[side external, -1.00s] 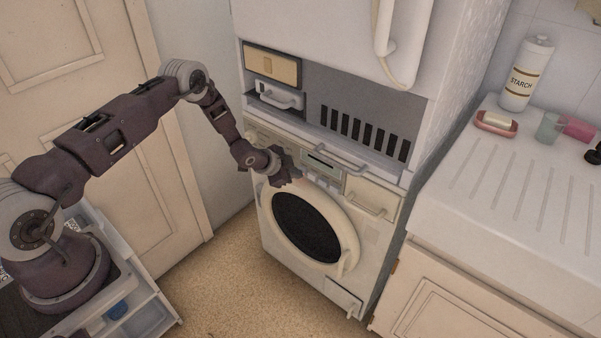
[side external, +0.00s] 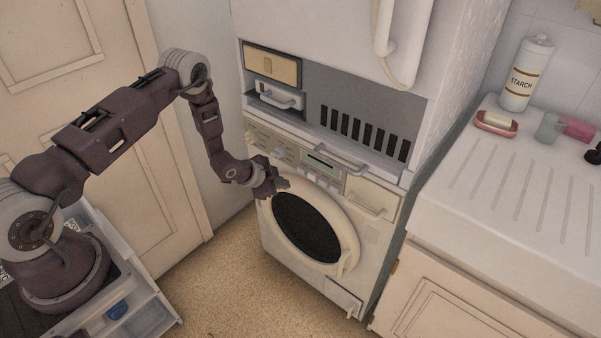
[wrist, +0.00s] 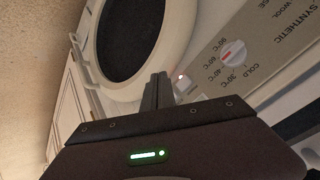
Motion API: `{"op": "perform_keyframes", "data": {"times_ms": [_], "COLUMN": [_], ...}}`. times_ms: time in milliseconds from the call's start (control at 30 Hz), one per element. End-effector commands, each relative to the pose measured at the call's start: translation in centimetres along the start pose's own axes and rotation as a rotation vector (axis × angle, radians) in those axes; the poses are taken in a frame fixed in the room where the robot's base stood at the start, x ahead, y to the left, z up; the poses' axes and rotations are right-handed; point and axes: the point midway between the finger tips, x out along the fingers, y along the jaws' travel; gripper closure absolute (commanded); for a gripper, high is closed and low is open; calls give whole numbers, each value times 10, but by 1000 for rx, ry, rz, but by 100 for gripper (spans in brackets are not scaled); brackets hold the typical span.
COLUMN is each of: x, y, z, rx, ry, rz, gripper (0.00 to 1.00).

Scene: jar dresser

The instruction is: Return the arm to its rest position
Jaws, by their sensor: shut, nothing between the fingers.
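My gripper (side external: 281,184) is in front of the washing machine (side external: 372,235), near the upper left of its round door (side external: 350,240). In the wrist view my gripper's fingers (wrist: 157,88) are together with nothing between them. The round door (wrist: 165,45) and the control panel with a temperature dial (wrist: 233,52) show beyond the fingertips. In the side view my arm reaches from its base at the lower left, bends at the elbow and slopes down to the gripper. I cannot tell whether the fingertips touch the machine.
A tall white cabinet (side external: 320,25) rises above the machine. To the right is a white counter (side external: 500,215) with a starch bottle (side external: 527,75) and a soap dish (side external: 495,124). A panelled door (side external: 60,100) stands behind my arm. The floor (side external: 235,280) between base and machine is clear.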

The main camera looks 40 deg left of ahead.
Motion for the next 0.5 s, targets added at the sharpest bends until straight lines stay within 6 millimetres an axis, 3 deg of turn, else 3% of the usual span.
{"op": "perform_keyframes", "data": {"times_ms": [367,467,500], "x": [-6,-22,-37], "y": [1,-20,-35], "z": [2,-20,-36], "rx": [0,-17,-34], "ry": [-1,-19,-35], "rz": [-3,-22,-35], "gripper": [100,100,100]}}
